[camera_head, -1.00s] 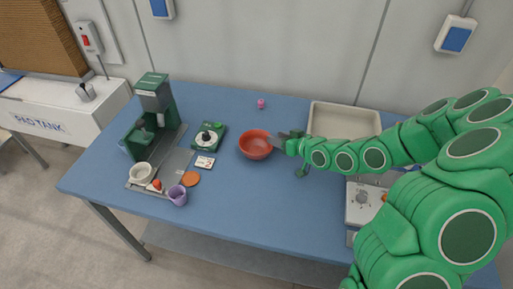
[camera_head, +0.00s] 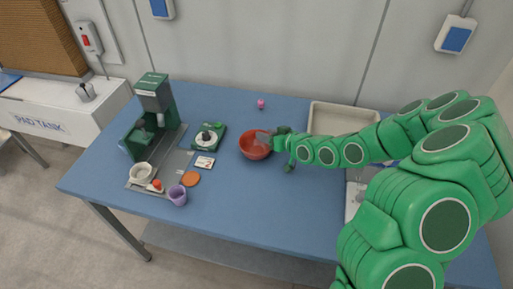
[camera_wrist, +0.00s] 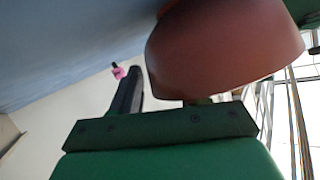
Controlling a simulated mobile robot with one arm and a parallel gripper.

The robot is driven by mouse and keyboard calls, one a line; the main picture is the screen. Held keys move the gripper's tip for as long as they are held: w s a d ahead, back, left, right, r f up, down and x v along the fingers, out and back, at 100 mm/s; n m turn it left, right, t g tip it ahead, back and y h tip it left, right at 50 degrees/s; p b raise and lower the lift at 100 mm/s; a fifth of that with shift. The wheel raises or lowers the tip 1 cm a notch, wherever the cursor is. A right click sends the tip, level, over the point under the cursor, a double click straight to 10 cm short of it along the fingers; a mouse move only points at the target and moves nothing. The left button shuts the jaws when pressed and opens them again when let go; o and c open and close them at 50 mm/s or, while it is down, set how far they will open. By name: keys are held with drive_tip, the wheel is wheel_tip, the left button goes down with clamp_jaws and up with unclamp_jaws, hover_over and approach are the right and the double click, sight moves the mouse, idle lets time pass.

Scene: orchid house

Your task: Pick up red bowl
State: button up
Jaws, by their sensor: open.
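In the wrist view one dark finger (camera_wrist: 128,92) shows left of the bowl, and the other is mostly hidden behind the bowl. The jaws are open. I cannot tell whether a finger touches the bowl.
Left of the bowl are a green scale (camera_head: 208,137), a card (camera_head: 204,162), an orange disc (camera_head: 191,179), a purple cup (camera_head: 177,195), a white cup (camera_head: 141,174) and a green machine (camera_head: 155,105). A beige tray (camera_head: 343,107) is behind my arm. A small pink object (camera_head: 261,104) stands behind the bowl.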

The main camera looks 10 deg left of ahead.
drive_tip(key=shift+c, duration=0.2)
clamp_jaws()
